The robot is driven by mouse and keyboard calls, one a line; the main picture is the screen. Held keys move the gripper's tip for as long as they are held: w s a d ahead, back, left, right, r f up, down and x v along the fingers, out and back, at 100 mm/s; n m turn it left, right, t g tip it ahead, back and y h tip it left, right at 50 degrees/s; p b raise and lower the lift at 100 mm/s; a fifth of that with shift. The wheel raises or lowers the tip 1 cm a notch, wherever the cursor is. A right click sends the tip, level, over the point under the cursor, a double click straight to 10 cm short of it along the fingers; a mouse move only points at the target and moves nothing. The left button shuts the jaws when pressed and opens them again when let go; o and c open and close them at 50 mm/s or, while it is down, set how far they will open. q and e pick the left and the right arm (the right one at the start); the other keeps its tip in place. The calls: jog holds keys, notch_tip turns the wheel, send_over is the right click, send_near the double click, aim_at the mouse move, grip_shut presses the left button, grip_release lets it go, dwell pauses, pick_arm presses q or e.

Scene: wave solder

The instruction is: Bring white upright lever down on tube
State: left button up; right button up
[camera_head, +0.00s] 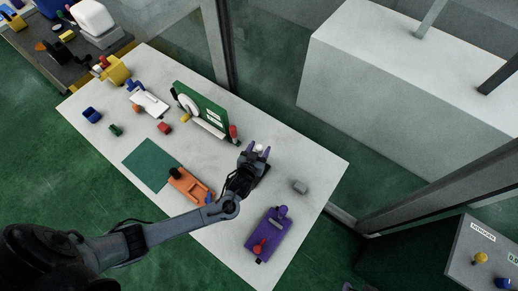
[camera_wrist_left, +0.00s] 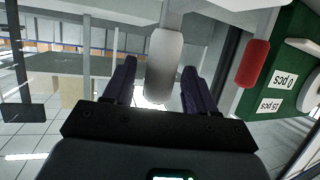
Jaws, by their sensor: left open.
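My left gripper (camera_head: 254,153) is over the right part of the white table, its purple fingers apart. A white rounded piece, which looks like the lever end (camera_head: 260,148), shows between the fingertips. In the left wrist view, the white lever (camera_wrist_left: 164,66) stands lengthwise between the open fingers of the gripper (camera_wrist_left: 158,85), with gaps on both sides. The lever's base is mostly hidden by my gripper and arm. I cannot make out the tube for certain. My right gripper is not in view.
A green panel (camera_head: 215,112) with white labels stands just left of the gripper, with a red cylinder (camera_head: 233,131) at its near end. An orange device (camera_head: 187,185) lies beside my forearm. A purple device (camera_head: 268,232) and a small grey block (camera_head: 300,187) lie to the right.

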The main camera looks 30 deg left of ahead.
pick_arm(q)
jog(key=shift+s, duration=0.1)
jog(key=v, duration=1)
jog(key=shift+s, duration=0.3)
jog(key=shift+r, duration=0.15)
